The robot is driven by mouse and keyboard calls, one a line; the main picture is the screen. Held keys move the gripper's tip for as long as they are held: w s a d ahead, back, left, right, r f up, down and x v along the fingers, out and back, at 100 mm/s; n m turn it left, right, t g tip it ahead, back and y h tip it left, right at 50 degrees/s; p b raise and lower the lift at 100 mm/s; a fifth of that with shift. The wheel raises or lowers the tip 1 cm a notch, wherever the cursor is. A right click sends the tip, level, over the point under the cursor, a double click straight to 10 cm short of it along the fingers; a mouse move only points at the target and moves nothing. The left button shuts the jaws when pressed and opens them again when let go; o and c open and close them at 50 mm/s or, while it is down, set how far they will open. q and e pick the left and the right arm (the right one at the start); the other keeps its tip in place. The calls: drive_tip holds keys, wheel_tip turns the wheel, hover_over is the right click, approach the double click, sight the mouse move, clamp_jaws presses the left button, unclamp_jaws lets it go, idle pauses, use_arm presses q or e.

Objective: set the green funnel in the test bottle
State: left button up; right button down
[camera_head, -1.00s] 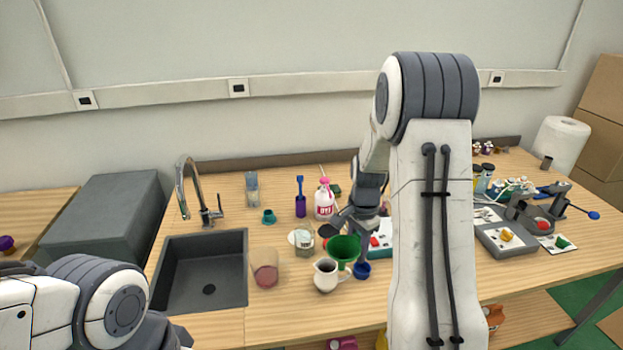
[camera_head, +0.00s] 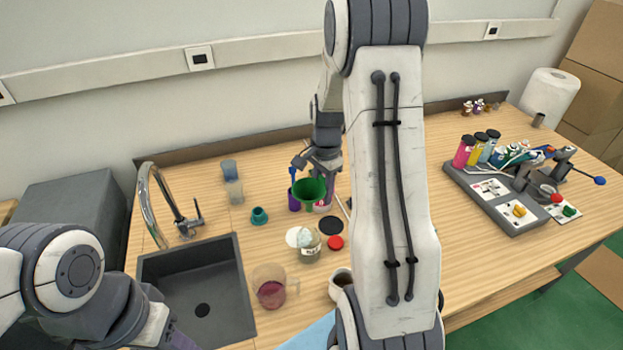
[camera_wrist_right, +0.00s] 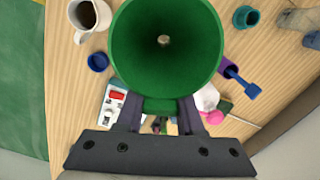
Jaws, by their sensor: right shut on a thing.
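The green funnel (camera_head: 311,190) is held up above the table, wide mouth upward. It fills the top middle of the right wrist view (camera_wrist_right: 166,45). My right gripper (camera_wrist_right: 160,106) is shut on the funnel's rim tab; it also shows in the head view (camera_head: 318,163). A white bottle (camera_head: 323,206) with a pink cap (camera_wrist_right: 212,117) is partly hidden by the funnel. A clear glass jar (camera_head: 310,252) stands on the table nearer the sink. I cannot tell which vessel is the test bottle. My left arm is at the lower left, its fingertips out of view.
The sink (camera_head: 198,298) and faucet (camera_head: 165,205) are at the left. A grey tray (camera_head: 505,208) with bottles is at the right.

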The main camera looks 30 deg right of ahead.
drive_tip(key=shift+w, duration=0.1)
drive_tip(key=shift+w+f+b, duration=0.1)
drive_tip(key=shift+f+b, duration=0.55)
drive_tip(key=shift+f, duration=0.05)
wheel_tip(320, 180, down, 8)
drive_tip(key=b, duration=0.6)
drive_tip(key=shift+c, duration=2.3)
unclamp_jaws()
